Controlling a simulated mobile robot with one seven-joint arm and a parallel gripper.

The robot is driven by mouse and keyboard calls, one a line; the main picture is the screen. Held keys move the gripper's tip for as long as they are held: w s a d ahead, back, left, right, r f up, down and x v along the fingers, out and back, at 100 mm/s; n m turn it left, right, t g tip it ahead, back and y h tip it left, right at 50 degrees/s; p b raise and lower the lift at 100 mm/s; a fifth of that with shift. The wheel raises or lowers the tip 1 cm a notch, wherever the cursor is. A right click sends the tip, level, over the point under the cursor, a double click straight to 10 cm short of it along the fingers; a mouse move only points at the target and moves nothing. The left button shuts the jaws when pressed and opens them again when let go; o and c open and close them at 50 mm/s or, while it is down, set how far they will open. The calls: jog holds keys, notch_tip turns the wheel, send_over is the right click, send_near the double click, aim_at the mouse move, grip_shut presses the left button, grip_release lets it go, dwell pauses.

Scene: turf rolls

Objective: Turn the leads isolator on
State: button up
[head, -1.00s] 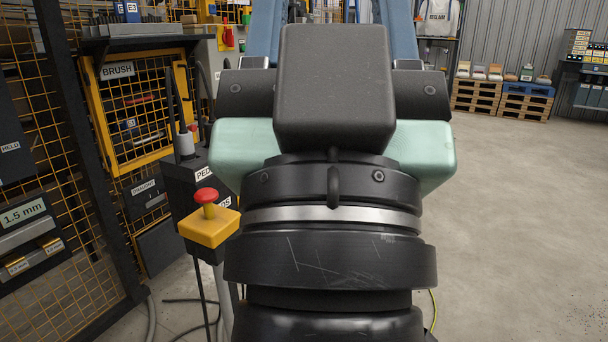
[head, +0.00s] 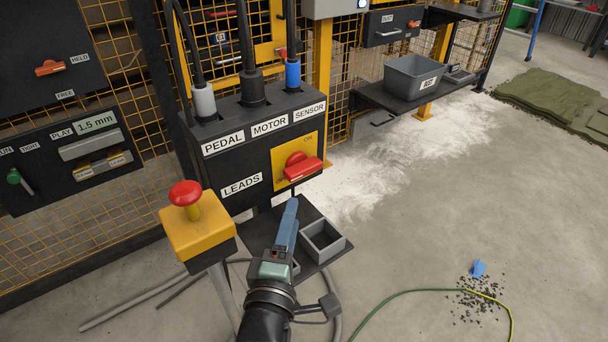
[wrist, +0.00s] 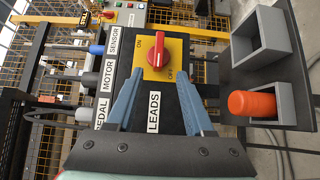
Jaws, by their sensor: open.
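The leads isolator is a red rotary knob (head: 302,168) on a yellow plate (head: 283,157) marked ON at upper right and OFF at lower left. It is on the front of a dark box (head: 232,165) labelled LEADS, PEDAL, MOTOR and SENSOR. The knob (wrist: 157,55) also shows in the wrist view; I cannot tell which mark it points at. My gripper (head: 291,205) has blue fingers and is below and in front of the knob. In the wrist view my gripper (wrist: 158,74) is open and empty, with the knob beyond and between its fingertips, apparently not touched.
A yellow box with a red mushroom button (head: 186,194) stands left of my arm. Grey open bins (head: 323,240) sit on a dark shelf below the panel; an orange cylinder (wrist: 252,104) is in one. Plugs with cables top the dark box.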

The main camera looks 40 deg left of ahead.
aim_at(303, 175)
jog(key=b+x, duration=0.2)
jog(key=x, duration=0.9)
jog(key=shift+w+a+r+b, duration=0.1)
jog(key=shift+b, duration=0.3)
jog(key=shift+c, duration=0.3)
grip_shut()
